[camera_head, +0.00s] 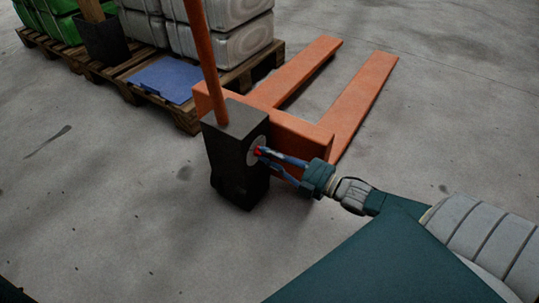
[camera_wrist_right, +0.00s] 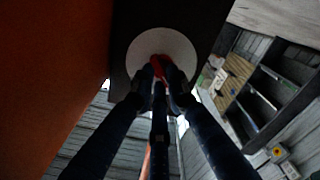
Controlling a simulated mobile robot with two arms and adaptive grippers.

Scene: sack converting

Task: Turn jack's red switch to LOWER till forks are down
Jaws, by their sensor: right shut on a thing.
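The orange pallet jack (camera_head: 299,129) stands on the floor, with a dark block (camera_head: 232,172) at its near end and an orange handle rising from it. The red switch (camera_head: 258,151) sits on a round pale plate (camera_head: 252,150) on the block's right side. My right gripper (camera_head: 264,156) reaches in from the right and is shut on the red switch. In the right wrist view the fingers close around the red switch (camera_wrist_right: 158,64) in front of the pale plate (camera_wrist_right: 162,46). The fingers partly hide the switch, and no LOWER marking can be read. My left gripper is not in view.
Two orange forks (camera_head: 364,100) point away to the upper right over bare floor. A wooden pallet (camera_head: 262,66) with white and green sacks, a dark bin (camera_head: 104,40) and a blue sheet (camera_head: 168,80) stands behind the jack. Floor at front left is clear.

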